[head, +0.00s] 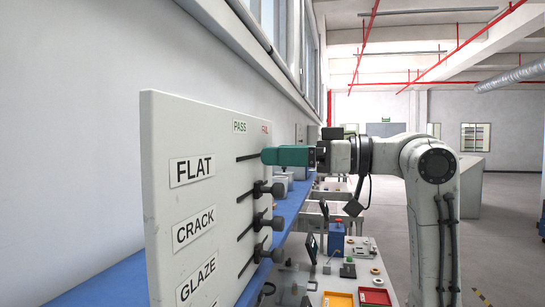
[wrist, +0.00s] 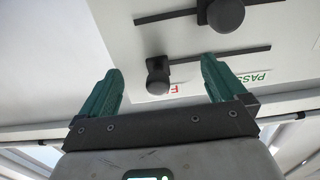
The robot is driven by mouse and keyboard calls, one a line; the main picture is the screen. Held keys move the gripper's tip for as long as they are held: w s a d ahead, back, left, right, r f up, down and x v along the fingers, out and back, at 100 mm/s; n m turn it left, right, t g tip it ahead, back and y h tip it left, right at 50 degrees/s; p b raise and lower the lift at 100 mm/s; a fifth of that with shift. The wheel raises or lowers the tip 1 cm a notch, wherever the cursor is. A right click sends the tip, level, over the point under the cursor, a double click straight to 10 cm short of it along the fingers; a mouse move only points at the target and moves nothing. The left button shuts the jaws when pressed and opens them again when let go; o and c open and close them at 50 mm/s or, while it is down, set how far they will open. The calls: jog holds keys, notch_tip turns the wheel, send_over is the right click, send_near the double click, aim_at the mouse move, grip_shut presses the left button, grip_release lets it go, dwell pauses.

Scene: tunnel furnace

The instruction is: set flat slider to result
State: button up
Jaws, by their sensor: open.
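The pale board (head: 160,130) carries labelled slots, with the FLAT label (head: 192,169) at the top row. The FLAT slot (head: 247,157) runs below the green PASS and red FAIL marks. In the wrist view the dark flat slider knob (wrist: 157,72) sits at the FAIL end of its slot, away from the PASS mark (wrist: 256,76). My gripper (head: 266,156) is open at the board. In the wrist view its green fingers (wrist: 160,66) stand on either side of the knob, apart from it. In the head view the gripper hides this knob.
The crack slider knob (wrist: 225,14) is close by, near the middle of its slot. More knobs (head: 268,220) stick out below my gripper. A blue bench (head: 292,205) and a cluttered table (head: 345,275) lie beyond and below. A wall (head: 90,120) stands at left.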

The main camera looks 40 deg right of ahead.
jog(key=v, duration=0.7)
dwell(0.4)
jog(key=shift+s, duration=0.1)
dwell(0.5)
